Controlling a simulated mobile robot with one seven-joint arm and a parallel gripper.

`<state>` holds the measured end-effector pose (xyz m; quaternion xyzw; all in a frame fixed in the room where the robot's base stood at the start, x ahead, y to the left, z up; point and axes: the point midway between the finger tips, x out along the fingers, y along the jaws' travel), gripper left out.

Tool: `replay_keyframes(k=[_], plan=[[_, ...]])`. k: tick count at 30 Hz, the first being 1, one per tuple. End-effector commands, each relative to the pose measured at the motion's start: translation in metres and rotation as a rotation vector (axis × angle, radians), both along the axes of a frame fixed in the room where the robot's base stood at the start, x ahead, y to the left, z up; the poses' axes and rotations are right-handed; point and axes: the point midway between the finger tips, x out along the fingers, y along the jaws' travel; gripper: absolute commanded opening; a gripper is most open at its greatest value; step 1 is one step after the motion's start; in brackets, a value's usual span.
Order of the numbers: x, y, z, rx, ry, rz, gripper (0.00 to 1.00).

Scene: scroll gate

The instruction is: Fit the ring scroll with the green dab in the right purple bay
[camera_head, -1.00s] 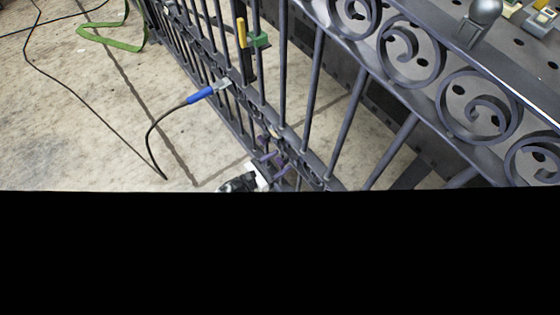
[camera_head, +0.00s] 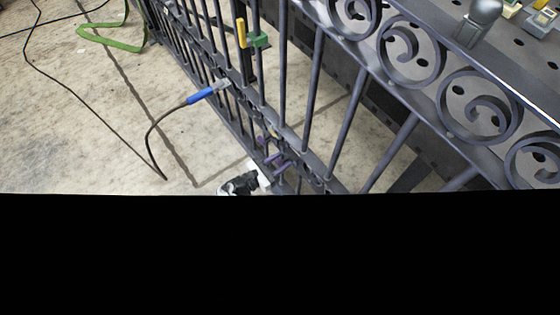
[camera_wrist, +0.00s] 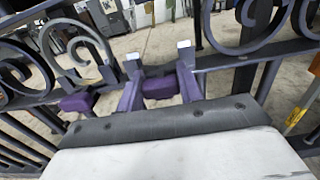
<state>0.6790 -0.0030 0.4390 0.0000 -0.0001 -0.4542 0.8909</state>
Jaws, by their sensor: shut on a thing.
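My gripper (camera_wrist: 158,52) shows in the wrist view with two upright, purple-sided fingers with pale tips. A purple block (camera_wrist: 160,87) sits between the fingers. A second purple block (camera_wrist: 78,102) is left of them at the gate rail. I cannot tell which purple piece is the right bay. What the jaws hold is not clear, and no green dab shows on a scroll. In the head view, purple pieces (camera_head: 275,161) show at the lower rail beside my white wrist (camera_head: 262,177). In the wrist view, dark scrolls stand left (camera_wrist: 85,45) and right (camera_wrist: 240,38) of the fingers.
The dark gate (camera_head: 283,75) with close bars runs diagonally, with scrollwork (camera_head: 411,55) nearer on the right. A yellow and green clamp (camera_head: 259,41) and a blue-handled tool (camera_head: 201,95) are on it. A green strap (camera_head: 112,44) and black cable lie on the otherwise clear floor.

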Motion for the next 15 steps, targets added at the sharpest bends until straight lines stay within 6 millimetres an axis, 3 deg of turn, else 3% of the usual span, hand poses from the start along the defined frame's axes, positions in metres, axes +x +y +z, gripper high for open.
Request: replay_keyframes(k=[7, 15], plan=[[-0.024, 0.035, 0.001, -0.001, 0.002, 0.005, 0.00], [-0.031, 0.042, 0.000, -0.001, 0.001, 0.000, 0.00]])
